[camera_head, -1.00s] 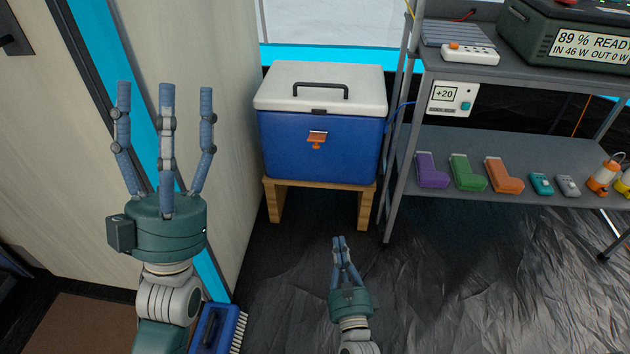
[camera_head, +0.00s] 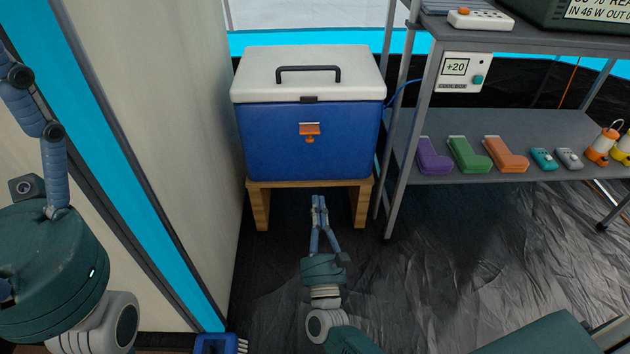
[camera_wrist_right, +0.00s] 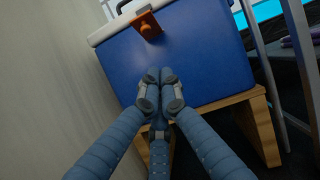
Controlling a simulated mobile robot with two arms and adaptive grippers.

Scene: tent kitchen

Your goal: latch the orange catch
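The orange catch (camera_head: 309,131) is on the front of the blue cooler (camera_head: 270,150), a little below a small dark piece at the lid edge. A gap shows between them. The catch juts outward in the right wrist view (camera_wrist_right: 147,26). The white lid (camera_head: 350,86) is down on the cooler. My right gripper (camera_head: 319,201) is in front of the cooler, lower than the catch, its fingers together and empty. In the wrist view its fingertips (camera_wrist_right: 160,76) appear just below the catch, apart from it. My left gripper (camera_head: 45,200) is at the left edge, partly cut off, fingers spread.
The cooler stands on a low wooden stand (camera_head: 262,202). A pale wall panel (camera_head: 190,130) is close on its left. A metal shelf (camera_head: 400,140) stands close on its right, holding colored boot-like items and lanterns. Dark floor sheeting in front is mostly free.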

